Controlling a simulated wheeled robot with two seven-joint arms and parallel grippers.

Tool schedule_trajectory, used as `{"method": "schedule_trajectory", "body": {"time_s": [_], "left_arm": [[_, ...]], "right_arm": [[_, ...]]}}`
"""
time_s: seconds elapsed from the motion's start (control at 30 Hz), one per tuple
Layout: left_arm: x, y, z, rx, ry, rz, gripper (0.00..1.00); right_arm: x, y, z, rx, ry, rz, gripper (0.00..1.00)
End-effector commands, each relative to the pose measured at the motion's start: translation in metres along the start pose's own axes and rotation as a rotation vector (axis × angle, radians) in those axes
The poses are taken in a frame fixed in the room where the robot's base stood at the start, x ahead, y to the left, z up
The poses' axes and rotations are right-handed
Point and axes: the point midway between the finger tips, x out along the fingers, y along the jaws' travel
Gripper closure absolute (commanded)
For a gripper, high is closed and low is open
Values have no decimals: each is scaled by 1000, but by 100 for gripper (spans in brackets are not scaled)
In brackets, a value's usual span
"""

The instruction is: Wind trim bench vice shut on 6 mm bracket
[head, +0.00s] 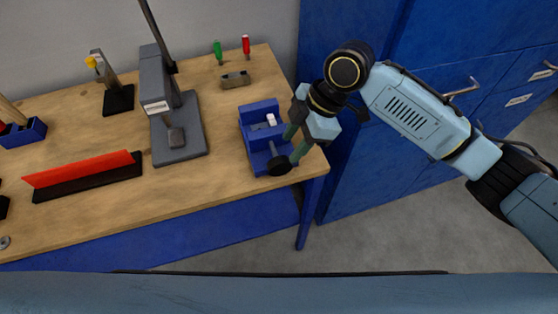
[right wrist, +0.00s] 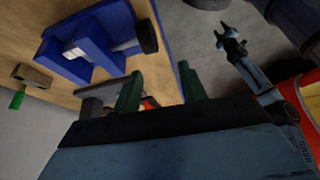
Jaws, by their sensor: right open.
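The blue bench vice (head: 247,115) stands at the right front of the wooden bench, and it also shows in the right wrist view (right wrist: 108,20). A small pale piece (head: 271,119), perhaps the bracket, sits at its jaws; whether they grip it I cannot tell. The vice's black round handle end (head: 279,166) faces the bench's front edge. My right gripper (head: 296,142) is open and empty, its green fingers just right of the vice and near the handle end. My left gripper (right wrist: 225,36) shows small in the right wrist view, away from the bench, its opening unclear.
A grey press (head: 180,135) stands left of the vice. A red strip on a black base (head: 85,170) lies left. Blue cabinets (head: 345,185) stand close at right.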

Motion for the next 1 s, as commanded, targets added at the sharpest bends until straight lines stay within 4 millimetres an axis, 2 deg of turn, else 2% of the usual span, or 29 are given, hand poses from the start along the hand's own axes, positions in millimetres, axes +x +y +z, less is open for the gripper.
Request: {"method": "schedule_trajectory", "body": {"time_s": [0.03,0.2,0.37,0.47,0.8,1.0], "left_arm": [[0,0,0,0,0,0,58],[0,0,0,0,0,0,58],[0,0,0,0,-1,0,58],[-1,0,0,0,-1,0,58],[-4,0,0,0,0,0,58],[-4,0,0,0,0,0,58]], "right_arm": [[-10,9,5,-21,-18,-7,58],[-27,20,11,-62,-35,-33,58],[-22,21,12,-67,-37,-42,58],[-8,20,12,-67,-35,-42,58],[63,17,15,-66,-37,-41,58],[92,17,16,-66,-36,-39,58]]}}
